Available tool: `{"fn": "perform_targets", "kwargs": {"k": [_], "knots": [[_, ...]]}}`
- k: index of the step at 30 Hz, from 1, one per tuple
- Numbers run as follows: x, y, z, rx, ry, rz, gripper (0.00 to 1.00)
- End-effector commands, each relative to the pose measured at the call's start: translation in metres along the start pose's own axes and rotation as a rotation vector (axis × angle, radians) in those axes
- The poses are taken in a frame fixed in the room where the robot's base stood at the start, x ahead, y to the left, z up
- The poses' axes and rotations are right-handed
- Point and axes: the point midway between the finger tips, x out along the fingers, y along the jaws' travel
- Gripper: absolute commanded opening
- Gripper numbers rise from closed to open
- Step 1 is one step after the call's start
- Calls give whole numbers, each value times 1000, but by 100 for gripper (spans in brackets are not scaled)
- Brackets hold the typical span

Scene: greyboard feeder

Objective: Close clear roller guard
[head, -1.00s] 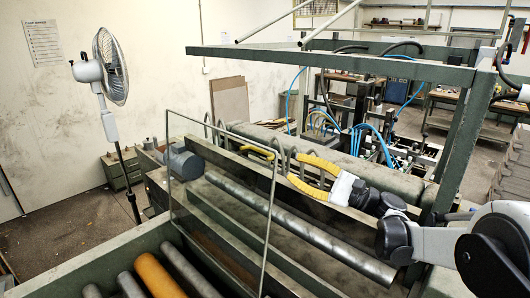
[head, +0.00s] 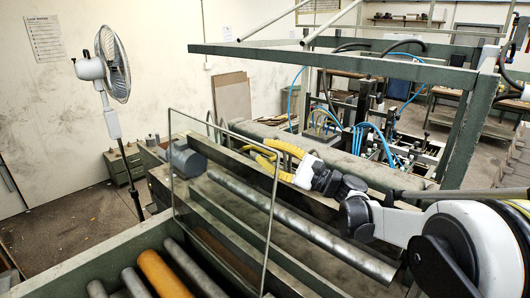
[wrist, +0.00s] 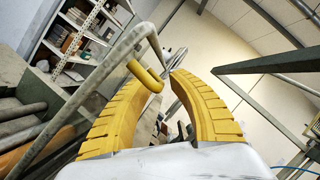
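The clear roller guard (head: 225,200), a transparent panel in a thin grey frame, stands raised and nearly upright over the rollers in the head view. A yellow handle (head: 256,149) sits near its upper right edge. My gripper (head: 267,154) has yellow fingers and is at the handle. In the wrist view its fingers (wrist: 154,78) are apart, with the handle's end between them, closer to the left finger. I cannot tell whether they touch.
A long steel roller (head: 300,230) runs below the guard, and several grey and orange rollers (head: 160,272) lie front left. A green overhead frame (head: 350,58) spans behind my arm. A standing fan (head: 112,65) is at left. Blue hoses (head: 375,140) and machinery stand behind.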

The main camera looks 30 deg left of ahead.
Motion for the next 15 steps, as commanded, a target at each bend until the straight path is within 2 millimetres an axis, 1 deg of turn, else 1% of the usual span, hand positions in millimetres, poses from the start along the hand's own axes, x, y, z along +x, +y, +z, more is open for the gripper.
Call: {"fn": "perform_targets", "kwargs": {"k": [1, 2, 11, 15], "knots": [[0, 0, 0, 0, 0, 0, 6], [0, 0, 0, 0, 0, 0, 0], [0, 0, 1, 0, -1, 0, 0], [3, 4, 7, -13, -1, 5, 0]]}}
